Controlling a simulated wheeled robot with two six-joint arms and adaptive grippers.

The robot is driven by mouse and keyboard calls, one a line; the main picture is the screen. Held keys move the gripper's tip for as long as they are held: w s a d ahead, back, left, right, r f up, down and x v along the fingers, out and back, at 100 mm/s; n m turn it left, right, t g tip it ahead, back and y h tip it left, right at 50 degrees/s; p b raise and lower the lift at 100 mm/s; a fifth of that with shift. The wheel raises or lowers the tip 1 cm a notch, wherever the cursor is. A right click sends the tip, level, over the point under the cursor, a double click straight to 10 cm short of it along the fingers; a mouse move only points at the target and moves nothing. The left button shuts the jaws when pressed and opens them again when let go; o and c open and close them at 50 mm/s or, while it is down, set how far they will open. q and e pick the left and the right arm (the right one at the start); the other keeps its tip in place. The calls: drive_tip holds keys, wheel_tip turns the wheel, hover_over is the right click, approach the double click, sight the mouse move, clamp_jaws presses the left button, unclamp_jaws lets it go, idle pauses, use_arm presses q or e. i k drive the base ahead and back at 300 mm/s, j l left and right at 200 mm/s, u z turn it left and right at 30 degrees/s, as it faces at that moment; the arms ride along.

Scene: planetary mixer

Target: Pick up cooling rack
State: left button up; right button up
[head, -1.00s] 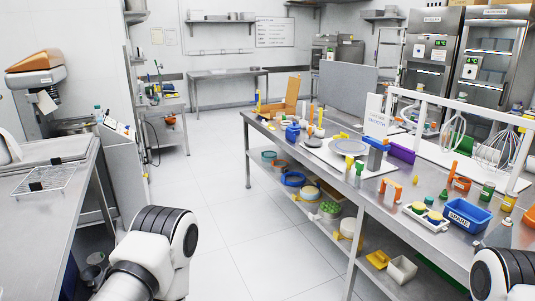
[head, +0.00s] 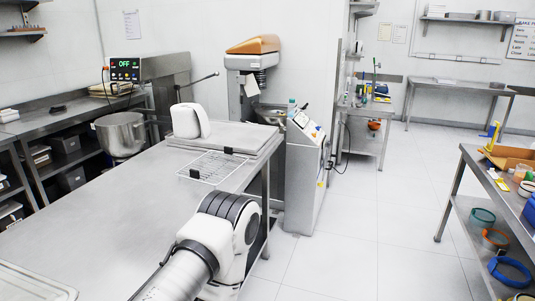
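The cooling rack (head: 219,166) is a white wire grid lying on the left steel table (head: 105,222), near its far right edge. A small black piece (head: 195,174) sits at its front left. It lies just in front of a flat grey board. My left arm reaches in from the bottom, below and in front of the rack, apart from it. Its gripper is not visible. My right arm and gripper are out of view.
A white rounded object (head: 190,120) stands on the grey board (head: 243,139) behind the rack. A mixer with an orange top (head: 253,46) and a control cabinet (head: 305,180) stand beyond the table. The table's middle is bare. Open floor (head: 370,220) lies to the right.

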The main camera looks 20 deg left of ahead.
sight(195, 173)
drive_tip(key=i+u, duration=0.15)
drive_tip(key=i, duration=2.85)
drive_tip(key=i+l+u, duration=0.25)
drive_tip(key=i+u, duration=0.15)
drive_tip(key=i, duration=0.25)
drive_tip(key=i+l+u, duration=0.45)
drive_tip(key=i, duration=0.2)
drive_tip(key=i+l+u, duration=0.4)
drive_tip(key=l, duration=0.25)
drive_tip(key=i, duration=0.1)
